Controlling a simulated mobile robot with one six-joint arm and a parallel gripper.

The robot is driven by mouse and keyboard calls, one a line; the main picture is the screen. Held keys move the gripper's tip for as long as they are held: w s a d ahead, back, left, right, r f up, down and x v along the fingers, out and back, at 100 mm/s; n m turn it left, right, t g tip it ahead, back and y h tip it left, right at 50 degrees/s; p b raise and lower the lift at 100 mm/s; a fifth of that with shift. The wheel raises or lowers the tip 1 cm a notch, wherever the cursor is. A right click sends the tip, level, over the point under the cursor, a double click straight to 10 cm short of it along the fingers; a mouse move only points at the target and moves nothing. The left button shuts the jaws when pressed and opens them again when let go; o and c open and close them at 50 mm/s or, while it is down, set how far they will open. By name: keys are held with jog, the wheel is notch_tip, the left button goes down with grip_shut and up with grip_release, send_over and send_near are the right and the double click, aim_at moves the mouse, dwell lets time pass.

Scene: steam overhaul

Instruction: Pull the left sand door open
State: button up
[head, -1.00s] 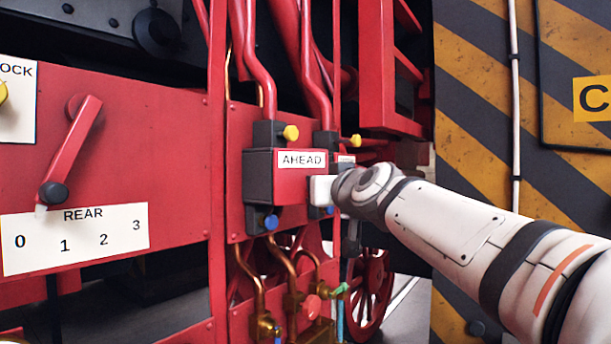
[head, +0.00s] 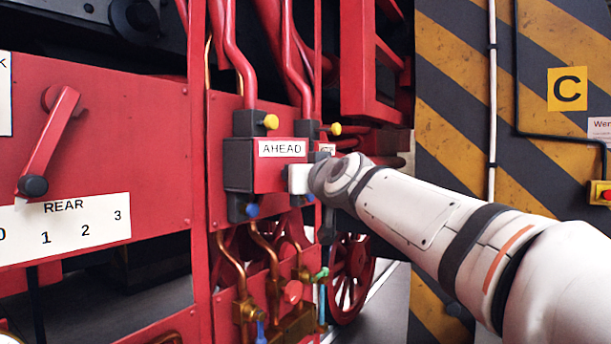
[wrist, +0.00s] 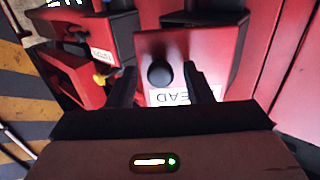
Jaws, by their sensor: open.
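A red box with a white AHEAD label (head: 282,148) is in the middle of the head view, dark at its left side. I take its front to be the left sand door; no label says so. In the wrist view a red face (wrist: 205,45) carries a round black knob (wrist: 160,74), with the same label upside down and partly covered below it. My gripper (wrist: 160,70) is open, one dark finger on each side of the knob. I cannot tell whether they touch it. In the head view my white gripper body (head: 299,178) is at the box's right, its fingers hidden.
A second box with a yellow knob (head: 335,129) is just right of the first. Red pipes (head: 240,75) rise above and copper pipes (head: 233,265) run below. A red lever (head: 48,145) is at left. A striped wall (head: 450,130) stands behind my arm at right.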

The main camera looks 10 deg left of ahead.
jog(key=b+v, duration=0.2)
jog(key=v, duration=0.5)
jog(key=shift+s+d, duration=0.25)
jog(key=shift+s, duration=0.1)
jog(key=shift+c, duration=0.5)
